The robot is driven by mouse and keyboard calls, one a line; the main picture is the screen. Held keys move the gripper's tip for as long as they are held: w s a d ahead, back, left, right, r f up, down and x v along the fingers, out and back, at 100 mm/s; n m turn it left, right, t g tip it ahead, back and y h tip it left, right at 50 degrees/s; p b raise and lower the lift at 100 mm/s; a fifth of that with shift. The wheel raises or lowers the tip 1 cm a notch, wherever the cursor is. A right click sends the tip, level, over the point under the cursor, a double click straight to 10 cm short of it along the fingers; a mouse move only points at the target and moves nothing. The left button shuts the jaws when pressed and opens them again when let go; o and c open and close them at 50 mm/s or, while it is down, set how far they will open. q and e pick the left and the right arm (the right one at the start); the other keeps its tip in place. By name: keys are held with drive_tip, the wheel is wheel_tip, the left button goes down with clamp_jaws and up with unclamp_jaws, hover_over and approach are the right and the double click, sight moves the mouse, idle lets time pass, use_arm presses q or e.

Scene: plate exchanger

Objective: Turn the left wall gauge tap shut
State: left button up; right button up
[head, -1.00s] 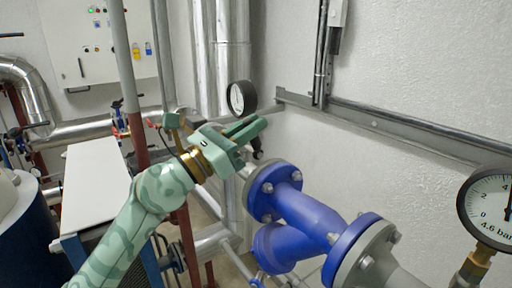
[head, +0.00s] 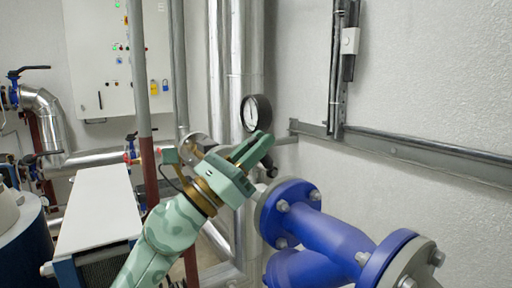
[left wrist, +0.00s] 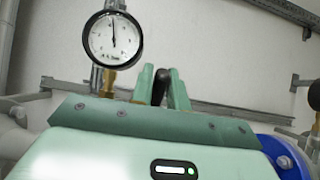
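The left wall gauge (head: 256,113) has a round white dial with a black rim, in front of the far wall. It also shows in the left wrist view (left wrist: 112,38), on a brass fitting. The black tap handle (head: 268,165) shows just below the gauge, beside my left fingertips. In the left wrist view the black handle (left wrist: 160,84) stands between the two green fingers. My left gripper (head: 256,150) is open with a narrow gap around the handle. Whether the fingers touch it I cannot tell. The tap's body is hidden behind the gripper. My right gripper is not in view.
A blue flanged pipe (head: 330,232) lies close to the right of the gripper. Vertical silver pipes (head: 226,70) stand behind. A white-topped unit (head: 98,210) is at left, below a control cabinet (head: 115,50). A grey rail (head: 420,152) runs along the right wall.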

use_arm(q)
drive_tip(key=r+p, duration=0.2)
drive_tip(key=r, duration=0.1)
drive_tip(key=r+p, duration=0.1)
drive_tip(key=shift+s+r+p, duration=0.3)
drive_tip(key=shift+s+r, duration=0.05)
drive_tip(key=shift+r, duration=0.05)
drive_tip(key=s+r+p, duration=0.2)
drive_tip(key=s, duration=0.2)
drive_tip(key=s+r+p, duration=0.2)
drive_tip(key=s+r, duration=0.1)
drive_tip(key=s, duration=0.2)
drive_tip(key=s+d+r+p, duration=0.1)
drive_tip(key=s+r+p, duration=0.1)
drive_tip(key=s+r, duration=0.1)
drive_tip(key=shift+s+p, duration=0.4)
drive_tip(key=shift+s, duration=0.25)
